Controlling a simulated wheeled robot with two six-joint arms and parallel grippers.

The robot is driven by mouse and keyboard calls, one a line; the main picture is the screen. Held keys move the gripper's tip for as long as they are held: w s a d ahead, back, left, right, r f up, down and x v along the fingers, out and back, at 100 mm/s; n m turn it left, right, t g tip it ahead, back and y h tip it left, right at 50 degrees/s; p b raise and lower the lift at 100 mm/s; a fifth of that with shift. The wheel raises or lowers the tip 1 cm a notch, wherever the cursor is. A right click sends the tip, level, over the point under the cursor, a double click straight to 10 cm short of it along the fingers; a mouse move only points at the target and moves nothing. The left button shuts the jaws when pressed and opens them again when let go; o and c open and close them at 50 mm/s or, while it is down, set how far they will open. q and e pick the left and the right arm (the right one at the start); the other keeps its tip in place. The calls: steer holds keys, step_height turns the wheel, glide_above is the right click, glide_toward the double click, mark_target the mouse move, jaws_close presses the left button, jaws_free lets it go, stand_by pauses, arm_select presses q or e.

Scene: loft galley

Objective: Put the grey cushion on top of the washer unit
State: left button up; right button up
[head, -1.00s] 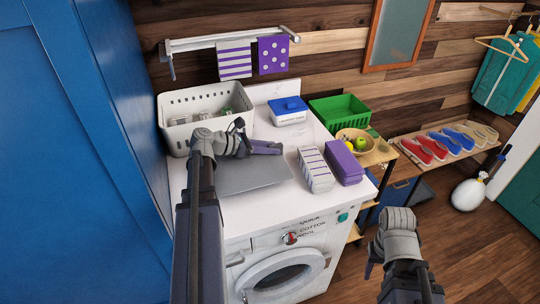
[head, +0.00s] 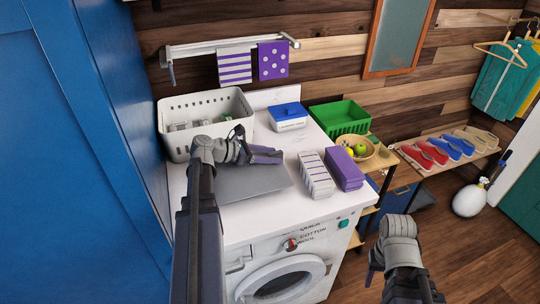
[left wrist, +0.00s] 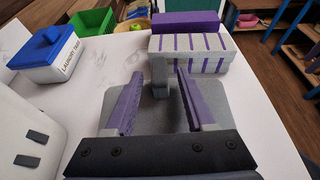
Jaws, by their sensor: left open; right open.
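The grey cushion (head: 245,186), a flat grey slab, lies on the white top of the washer unit (head: 318,208), near its front left. In the left wrist view the cushion (left wrist: 108,103) lies beneath the gripper. My left gripper (head: 268,155) is low over the cushion's back right part, its purple fingers apart. In the left wrist view a small upright grey piece (left wrist: 160,77) stands between the open left fingers (left wrist: 158,88), with gaps on both sides. My right gripper (head: 374,266) is away from the washer at the lower right, with nothing seen in it.
A white basket (head: 172,125) stands behind my left wrist, and a blue-lidded box (head: 288,118) behind the cushion. A striped block (head: 315,175) and a purple block (head: 345,169) stand right of it. A green crate (head: 341,119) and a fruit bowl (head: 366,160) are further right.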

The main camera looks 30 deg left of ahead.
mark_target(247, 172)
arm_select(q)
steer(key=p+v, duration=0.2)
steer(key=v, duration=0.4)
steer(key=shift+r, duration=0.25)
steer(key=shift+s+a+r+p, duration=0.15)
steer(key=shift+s+a+p, duration=0.15)
steer(key=shift+s+a, duration=0.2)
